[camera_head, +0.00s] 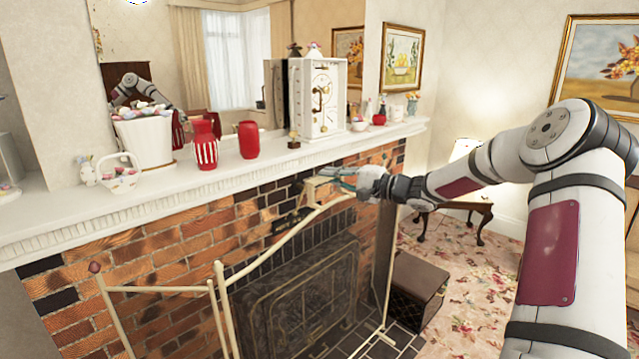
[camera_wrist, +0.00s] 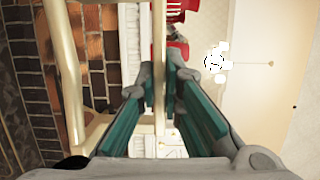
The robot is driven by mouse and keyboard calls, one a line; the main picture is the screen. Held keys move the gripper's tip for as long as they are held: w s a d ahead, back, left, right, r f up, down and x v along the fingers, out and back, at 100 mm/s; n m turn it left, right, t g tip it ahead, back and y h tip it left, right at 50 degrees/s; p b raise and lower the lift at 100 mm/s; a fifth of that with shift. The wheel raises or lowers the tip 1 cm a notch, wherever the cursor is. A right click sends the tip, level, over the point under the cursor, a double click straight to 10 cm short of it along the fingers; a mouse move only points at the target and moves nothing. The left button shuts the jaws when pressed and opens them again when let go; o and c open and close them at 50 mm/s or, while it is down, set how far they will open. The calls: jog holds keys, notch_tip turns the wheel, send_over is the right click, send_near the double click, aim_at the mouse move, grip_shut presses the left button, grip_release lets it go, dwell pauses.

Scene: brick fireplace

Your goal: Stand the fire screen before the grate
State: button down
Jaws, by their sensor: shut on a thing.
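The fire screen (camera_head: 283,240) has a cream tubular frame with a curved top rail and a folded side panel at left. It stands in front of the brick fireplace, its right post and foot (camera_head: 380,335) near the dark hearth tiles. A dark panel with ornate lines (camera_head: 305,290) shows behind the frame; I cannot tell how much of it is the grate. My gripper (camera_head: 345,182) is at the screen's upper right, shut on a part of its frame. In the wrist view, a thin cream bar (camera_wrist: 159,60) runs between the teal fingers of my gripper (camera_wrist: 162,92).
The white mantel (camera_head: 215,170) overhangs just behind my gripper, bearing red vases (camera_head: 204,150), a white clock (camera_head: 318,100) and small ornaments. A dark box (camera_head: 417,285) stands on the floor right of the screen. Flowered carpet (camera_head: 465,290) is open farther right, before a small table (camera_head: 470,208).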

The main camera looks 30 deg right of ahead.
jog(key=w+d+b, duration=0.3)
jog(key=d+b, duration=0.3)
jog(key=d, duration=0.5)
jog(key=w+d+b, duration=0.4)
jog(key=d+b, duration=0.2)
jog(key=d, duration=0.5)
jog(key=shift+w+d+r+b, duration=0.15)
jog(key=shift+r+b, duration=0.1)
jog(key=shift+b, duration=0.1)
dwell(1.6)
